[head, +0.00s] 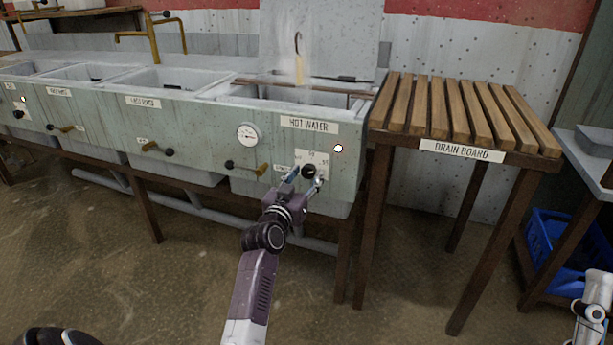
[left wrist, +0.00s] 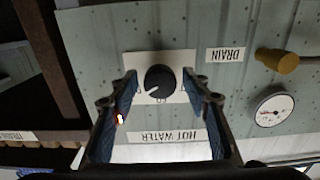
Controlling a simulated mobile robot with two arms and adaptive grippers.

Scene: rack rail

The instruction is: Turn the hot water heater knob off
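The hot water heater knob (head: 309,171) is a round black dial on a white plate, low on the front of the grey-green sink unit. In the left wrist view, which is upside down, the knob (left wrist: 160,82) has a pale mark at its lower left. The plate's markings are too small to read surely. My left gripper (head: 306,181) is open in front of the plate. In the left wrist view its fingers (left wrist: 160,84) stand on either side of the knob, with gaps showing between them and it. My right gripper is not visible.
A small bright lamp (head: 338,148) glows right of the knob, below the HOT WATER label (head: 309,125). A round gauge (head: 247,134) and a brass drain valve (head: 247,168) lie to the left. A slatted drain board (head: 470,105) stands to the right.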

